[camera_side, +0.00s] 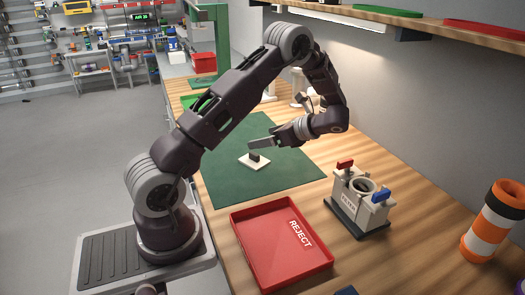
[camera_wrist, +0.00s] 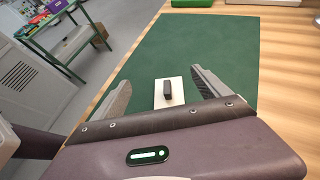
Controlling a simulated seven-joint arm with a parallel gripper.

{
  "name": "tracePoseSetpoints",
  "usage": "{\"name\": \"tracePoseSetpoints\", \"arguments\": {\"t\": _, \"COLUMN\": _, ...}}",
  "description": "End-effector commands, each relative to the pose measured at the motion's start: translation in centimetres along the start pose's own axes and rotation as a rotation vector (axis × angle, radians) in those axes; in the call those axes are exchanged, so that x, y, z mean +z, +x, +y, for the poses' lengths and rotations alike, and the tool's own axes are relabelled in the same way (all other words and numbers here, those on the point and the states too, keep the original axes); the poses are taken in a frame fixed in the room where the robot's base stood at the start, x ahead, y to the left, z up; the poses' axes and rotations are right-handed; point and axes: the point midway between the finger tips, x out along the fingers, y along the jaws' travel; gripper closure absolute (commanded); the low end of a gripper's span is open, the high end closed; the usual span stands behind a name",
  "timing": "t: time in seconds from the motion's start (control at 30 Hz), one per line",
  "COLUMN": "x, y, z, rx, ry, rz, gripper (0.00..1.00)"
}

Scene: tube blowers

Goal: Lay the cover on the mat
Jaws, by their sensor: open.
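The cover is a white flat plate (camera_side: 268,162) with a dark raised grip on top. It lies flat on the green mat (camera_side: 230,185). In the wrist view the cover (camera_wrist: 175,93) shows between and a little beyond my two fingers, on the green mat (camera_wrist: 190,50). My gripper (camera_wrist: 165,88) is open and nothing is between its fingertips. In the side view my gripper (camera_side: 262,143) is above the mat, close to the cover and partly in front of its far side. Whether the fingers touch the cover cannot be told.
A red tray (camera_side: 250,245) marked REJECT stands at the front of the bench. A white fixture (camera_side: 360,200) with a round opening and red and blue clamps stands right of it. An orange and white striped cylinder (camera_side: 492,222) is at the far right. Much of the mat is clear.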

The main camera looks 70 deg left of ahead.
Motion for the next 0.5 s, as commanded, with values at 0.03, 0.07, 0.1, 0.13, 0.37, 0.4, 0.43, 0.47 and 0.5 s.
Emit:
{"name": "tracePoseSetpoints", "arguments": {"t": 0.03, "x": 0.9, "y": -1.3, "z": 0.6, "rx": -0.008, "ry": -0.043, "rz": 0.037, "gripper": 0.14}}
{"name": "tracePoseSetpoints", "arguments": {"t": 0.07, "x": 1.4, "y": -2.4, "z": 1.2, "rx": -0.011, "ry": -0.082, "rz": 0.073, "gripper": 0.14}}
{"name": "tracePoseSetpoints", "arguments": {"t": 0.1, "x": 2.2, "y": -4.2, "z": 2.3, "rx": -0.015, "ry": -0.148, "rz": 0.134, "gripper": 0.14}}
{"name": "tracePoseSetpoints", "arguments": {"t": 0.13, "x": 2.9, "y": -5.6, "z": 3.5, "rx": -0.016, "ry": -0.204, "rz": 0.189, "gripper": 0.14}}
{"name": "tracePoseSetpoints", "arguments": {"t": 0.37, "x": 6.0, "y": -16.3, "z": 15.8, "rx": 0.029, "ry": -0.681, "rz": 0.723, "gripper": 0.14}}
{"name": "tracePoseSetpoints", "arguments": {"t": 0.4, "x": 6.2, "y": -17.7, "z": 18.3, "rx": 0.054, "ry": -0.76, "rz": 0.829, "gripper": 0.14}}
{"name": "tracePoseSetpoints", "arguments": {"t": 0.43, "x": 6.2, "y": -18.7, "z": 20.1, "rx": 0.074, "ry": -0.814, "rz": 0.908, "gripper": 0.14}}
{"name": "tracePoseSetpoints", "arguments": {"t": 0.47, "x": 6.2, "y": -19.5, "z": 21.8, "rx": 0.099, "ry": -0.864, "rz": 0.983, "gripper": 0.14}}
{"name": "tracePoseSetpoints", "arguments": {"t": 0.5, "x": 6.0, "y": -20.4, "z": 23.9, "rx": 0.133, "ry": -0.922, "rz": 1.076, "gripper": 0.14}}
